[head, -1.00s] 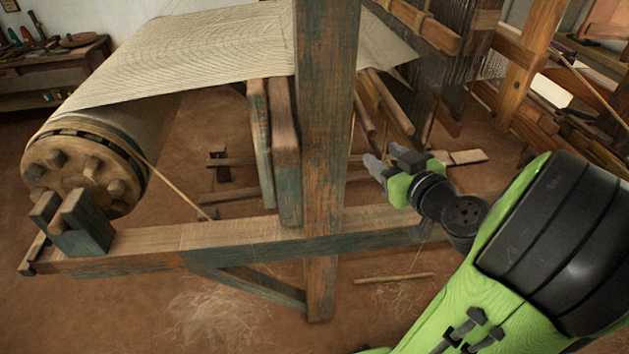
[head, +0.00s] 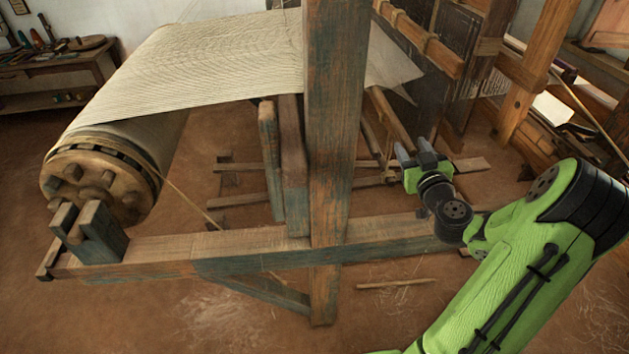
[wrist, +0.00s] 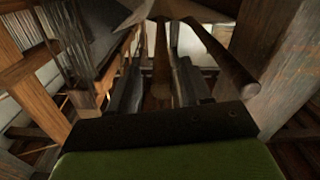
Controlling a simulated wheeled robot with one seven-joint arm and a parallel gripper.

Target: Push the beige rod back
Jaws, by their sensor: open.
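Two beige-brown rods slope down under the cloth in the head view, the nearer-right one (head: 391,118) ending close to my gripper (head: 412,151). Which of them the task means I cannot tell for sure. My gripper is open, its fingers pointing away from the camera, right of the upright post. In the wrist view, a brown rod (wrist: 161,72) shows in the gap between the two dark fingers of my gripper (wrist: 158,60), and another rod (wrist: 217,55) slants past on the right. Contact with either rod is not clear.
The thick post (head: 335,130) and the long side beam (head: 240,245) stand left of and below my gripper. The cloth (head: 220,65) stretches above from the roller (head: 100,185). Heddle frames rise behind. A thin stick (head: 397,284) lies on the floor.

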